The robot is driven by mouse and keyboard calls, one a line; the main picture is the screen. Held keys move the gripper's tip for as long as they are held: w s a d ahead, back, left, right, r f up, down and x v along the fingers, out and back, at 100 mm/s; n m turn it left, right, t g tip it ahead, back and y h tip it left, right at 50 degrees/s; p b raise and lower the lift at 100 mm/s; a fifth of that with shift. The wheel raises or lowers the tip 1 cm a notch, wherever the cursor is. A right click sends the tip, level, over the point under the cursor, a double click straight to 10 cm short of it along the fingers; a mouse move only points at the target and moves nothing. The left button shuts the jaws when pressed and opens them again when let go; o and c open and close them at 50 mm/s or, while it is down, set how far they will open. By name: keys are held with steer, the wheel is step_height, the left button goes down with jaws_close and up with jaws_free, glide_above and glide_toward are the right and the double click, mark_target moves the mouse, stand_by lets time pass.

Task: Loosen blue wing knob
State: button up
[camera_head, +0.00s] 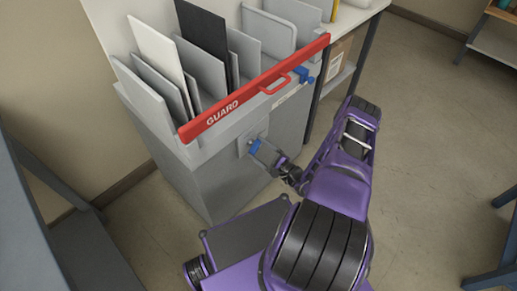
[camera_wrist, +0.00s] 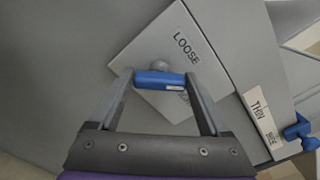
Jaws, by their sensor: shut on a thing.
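The blue wing knob (camera_head: 254,147) is on the front of the grey laminator cabinet (camera_head: 225,185). In the wrist view the knob (camera_wrist: 160,79) lies crosswise in front of a square light-grey plate (camera_wrist: 150,48) marked "LOOSE". A second word on the plate is partly hidden by the knob. My gripper (camera_wrist: 162,80) has one finger at each end of the knob's wings and is shut on it. In the head view my gripper (camera_head: 258,150) reaches the knob from the lower right.
A red bar marked "GUARD" (camera_head: 225,107) crosses the cabinet's top front edge, above my gripper. A second blue knob (camera_head: 304,76) sits near its right end; it also shows in the wrist view (camera_wrist: 301,131). Upright panels (camera_head: 203,35) stand behind the bar. Floor at right is open.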

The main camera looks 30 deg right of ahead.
steer(key=n, duration=0.8)
steer(key=shift+f+n+p, duration=0.15)
steer(key=shift+n+p, duration=0.2)
steer(key=shift+n, duration=0.05)
steer(key=shift+s+n, duration=0.1)
steer(key=shift+n, duration=0.2)
steer(key=o, duration=1.2)
